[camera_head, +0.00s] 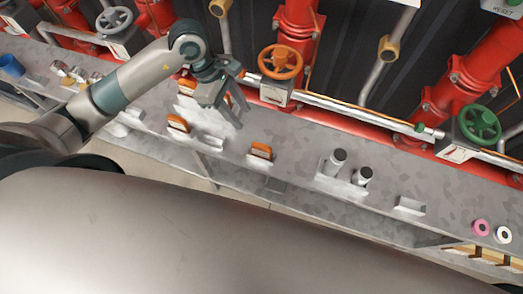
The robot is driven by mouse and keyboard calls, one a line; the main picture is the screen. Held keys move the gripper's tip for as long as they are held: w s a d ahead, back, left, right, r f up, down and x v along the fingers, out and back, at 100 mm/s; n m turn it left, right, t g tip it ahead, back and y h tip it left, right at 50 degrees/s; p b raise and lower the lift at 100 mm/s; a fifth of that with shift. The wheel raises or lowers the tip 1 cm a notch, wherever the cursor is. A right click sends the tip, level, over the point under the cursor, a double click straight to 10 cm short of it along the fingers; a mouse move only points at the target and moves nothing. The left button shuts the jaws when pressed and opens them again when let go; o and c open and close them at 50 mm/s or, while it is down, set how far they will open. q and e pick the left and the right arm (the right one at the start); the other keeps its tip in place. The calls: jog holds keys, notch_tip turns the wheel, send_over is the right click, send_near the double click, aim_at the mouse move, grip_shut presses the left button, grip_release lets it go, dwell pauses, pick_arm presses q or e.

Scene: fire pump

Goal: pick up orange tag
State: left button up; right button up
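Several orange tags stand in pale holders on the grey metal shelf. One orange tag (178,123) is left of my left gripper and another orange tag (261,150) is to its right, nearer the shelf's front edge. A further orange piece (187,84) shows behind my arm, partly hidden. My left gripper (236,112) points down over the shelf between the two front tags. A bit of orange shows beside its fingers, but I cannot tell whether it is held or behind them. My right gripper is not in view.
Red pipes with an orange handwheel (281,62) and a green handwheel (479,125) stand along the back. Two grey cylinders (337,162) sit mid-shelf. A pink ring (481,228) and a white ring (504,235) are at right. A blue cup (11,66) is far left.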

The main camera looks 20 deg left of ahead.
pick_arm(q)
jog(key=shift+d+f, duration=0.1)
jog(key=p, duration=0.4)
send_over(261, 145)
jog(key=a, duration=0.2)
notch_tip(261, 145, down, 10)
jog(key=shift+w+f, duration=0.1)
jog(key=shift+d+f, duration=0.2)
jog(key=shift+f, duration=0.25)
jog(key=shift+d+f+p, duration=0.2)
jog(key=shift+f+p, duration=0.15)
jog(key=shift+p, duration=0.1)
jog(key=p+x, duration=0.1)
jog(key=x, duration=0.2)
jog(key=shift+d+f+p, duration=0.15)
jog(key=shift+f+p, duration=0.2)
jog(key=shift+f, duration=0.35)
grip_shut()
